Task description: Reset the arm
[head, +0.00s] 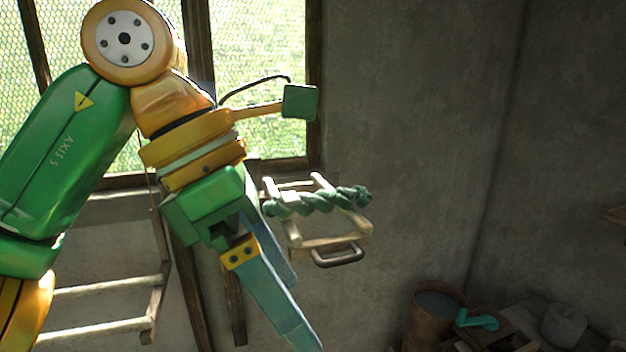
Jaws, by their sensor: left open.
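My left arm comes in from the left and is raised high in front of the window. My left gripper (300,305) points down and to the right, with its two long blue-grey fingers apart. I see nothing between the fingers. The nearer finger runs toward the bottom edge of the picture, and the farther one shows partly behind it. My right gripper is not in this view.
A wooden frame (330,241) with a twisted green yarn hank (320,200) and a metal handle (338,256) is at the wall, right of my gripper. A brown bucket (425,318), a teal item (477,320) and a grey cylinder (564,326) are lower right. A ladder-like rack (105,330) is lower left.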

